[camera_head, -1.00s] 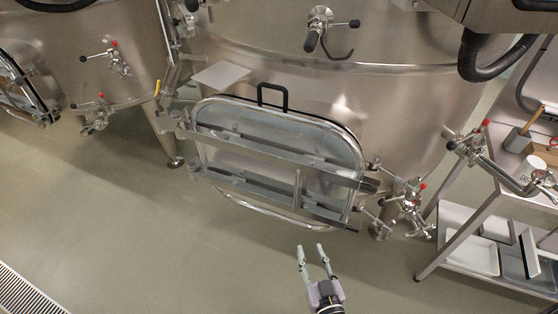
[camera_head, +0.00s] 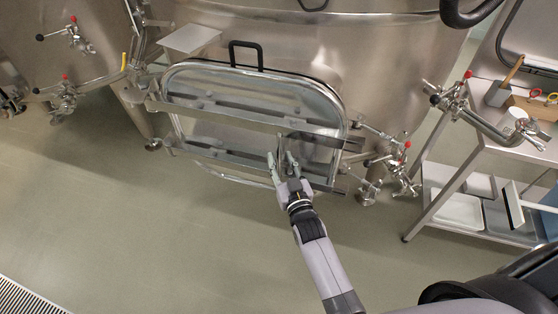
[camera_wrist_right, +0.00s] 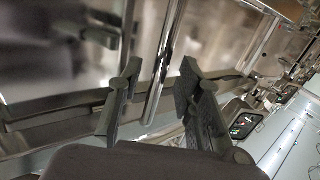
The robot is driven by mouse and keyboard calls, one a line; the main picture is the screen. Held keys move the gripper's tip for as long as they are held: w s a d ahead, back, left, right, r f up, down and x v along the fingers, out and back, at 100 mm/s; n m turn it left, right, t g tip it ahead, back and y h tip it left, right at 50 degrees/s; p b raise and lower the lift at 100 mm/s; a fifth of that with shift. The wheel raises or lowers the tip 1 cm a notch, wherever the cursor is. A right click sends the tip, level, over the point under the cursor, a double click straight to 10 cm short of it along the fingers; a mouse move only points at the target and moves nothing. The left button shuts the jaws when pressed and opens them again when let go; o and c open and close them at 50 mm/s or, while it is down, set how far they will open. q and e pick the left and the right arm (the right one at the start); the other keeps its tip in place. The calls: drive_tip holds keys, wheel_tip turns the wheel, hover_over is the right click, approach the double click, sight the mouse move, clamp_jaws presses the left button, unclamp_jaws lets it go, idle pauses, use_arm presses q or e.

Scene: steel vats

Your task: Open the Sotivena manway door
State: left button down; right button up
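The manway door (camera_head: 232,88) is a wide panel with a shiny metal rim, low on the front of the large steel vat (camera_head: 375,50). It appears closed. Two horizontal crossbars (camera_head: 205,113) run across it. My right gripper (camera_head: 281,157) is at the right half of the door, in front of the lower crossbar. In the right wrist view, a shiny upright bar (camera_wrist_right: 168,55) lines up with the gap between the spread fingers (camera_wrist_right: 161,72). I cannot tell whether the fingers touch it. My left gripper is not in view.
A black loop handle (camera_head: 246,48) stands above the door. Red-knobbed valves (camera_head: 398,160) stick out right of it. A steel cart (camera_head: 475,150) with trays and tools stands at the right. The floor (camera_head: 140,220) in front is clear.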

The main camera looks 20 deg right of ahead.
drive_tip(key=shift+w+b, duration=0.3)
drive_tip(key=shift+w, duration=0.95)
drive_tip(key=shift+c, duration=0.5)
clamp_jaws()
drive_tip(key=shift+s, duration=0.1)
